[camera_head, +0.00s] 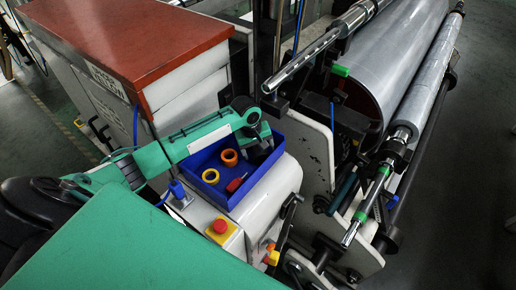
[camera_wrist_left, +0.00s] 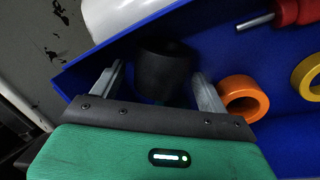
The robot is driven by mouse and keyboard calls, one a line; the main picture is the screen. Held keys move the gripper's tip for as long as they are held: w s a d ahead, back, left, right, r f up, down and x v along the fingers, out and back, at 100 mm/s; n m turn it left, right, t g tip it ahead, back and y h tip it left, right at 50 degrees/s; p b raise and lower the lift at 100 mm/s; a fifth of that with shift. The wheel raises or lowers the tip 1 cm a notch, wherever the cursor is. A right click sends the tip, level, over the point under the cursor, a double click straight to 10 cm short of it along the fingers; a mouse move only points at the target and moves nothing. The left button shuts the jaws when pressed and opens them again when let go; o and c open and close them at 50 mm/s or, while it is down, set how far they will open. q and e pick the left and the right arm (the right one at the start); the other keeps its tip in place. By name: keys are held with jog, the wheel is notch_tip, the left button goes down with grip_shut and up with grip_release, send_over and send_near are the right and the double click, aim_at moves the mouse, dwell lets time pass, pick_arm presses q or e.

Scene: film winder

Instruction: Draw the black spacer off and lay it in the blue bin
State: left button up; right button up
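The blue bin (camera_head: 262,173) sits on the white machine housing, and its floor and wall fill much of the left wrist view (camera_wrist_left: 285,68). My left gripper (camera_head: 259,151) is down at the bin's far right part. In the left wrist view the black spacer (camera_wrist_left: 165,70), a short dark cylinder, is inside the bin between the two fingers of my left gripper (camera_wrist_left: 158,70). The fingers are apart, with a gap visible on the spacer's left side; contact on its right is unclear. The gripper hides the spacer in the head view. My right gripper is not in view.
An orange ring (camera_head: 229,157), a yellow ring (camera_head: 210,176) and a red-handled tool (camera_head: 236,184) lie in the bin. A red emergency button (camera_head: 220,226) is in front. The film roll (camera_head: 395,60) and shafts stand at right, a red-topped cabinet (camera_head: 120,40) behind left.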

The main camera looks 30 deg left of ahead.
pick_arm(q)
jog(key=shift+r, duration=0.25)
notch_tip(320, 180, up, 13)
jog(key=s+a+b, duration=0.2)
jog(key=b, duration=0.2)
jog(key=shift+b, duration=0.35)
jog(key=shift+d, duration=0.1)
